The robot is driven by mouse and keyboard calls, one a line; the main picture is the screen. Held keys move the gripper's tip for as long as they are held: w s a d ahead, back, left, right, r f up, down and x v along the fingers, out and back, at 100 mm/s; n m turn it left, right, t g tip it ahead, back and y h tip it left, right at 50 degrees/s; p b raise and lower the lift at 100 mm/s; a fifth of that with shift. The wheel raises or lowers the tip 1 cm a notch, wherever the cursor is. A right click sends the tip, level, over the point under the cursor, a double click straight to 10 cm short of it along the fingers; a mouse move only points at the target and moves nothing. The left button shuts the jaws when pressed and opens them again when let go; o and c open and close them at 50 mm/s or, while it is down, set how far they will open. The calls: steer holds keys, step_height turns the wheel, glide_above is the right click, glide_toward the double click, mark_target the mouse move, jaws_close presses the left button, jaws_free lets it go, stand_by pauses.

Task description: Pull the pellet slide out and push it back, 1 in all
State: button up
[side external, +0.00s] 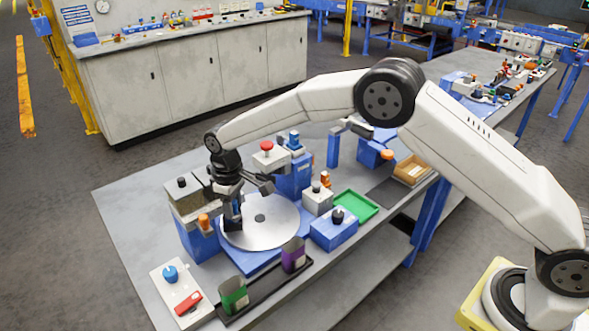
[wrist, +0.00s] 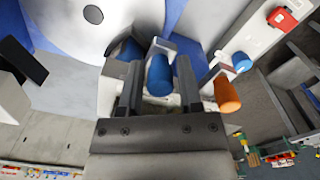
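A blue cylindrical knob (wrist: 160,75) on a light grey bracket shows in the wrist view; I take it to be the pellet slide's handle, though no label shows. My gripper (wrist: 158,70) has its two dark fingers spread either side of this knob, with a narrow gap on both sides. In the side view my gripper (side external: 232,222) points down over the left part of the round silver plate (side external: 262,232), beside the blue hopper unit (side external: 198,243). The slide itself is hidden there by the gripper. An orange knob (wrist: 227,93) sits right of the fingers; it also shows in the side view (side external: 204,221).
A switch panel (side external: 182,292) with a blue knob and red switch stands at the front left. Green (side external: 233,295) and purple (side external: 293,254) cups stand in a black rack. A red-button box (side external: 268,156), blue box (side external: 334,231) and green tray (side external: 356,206) crowd the bench.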

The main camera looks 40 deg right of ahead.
jaws_close()
steer(key=shift+s, duration=1.75)
steer(key=shift+w, duration=1.8)
steer(key=o, duration=0.6)
jaws_free()
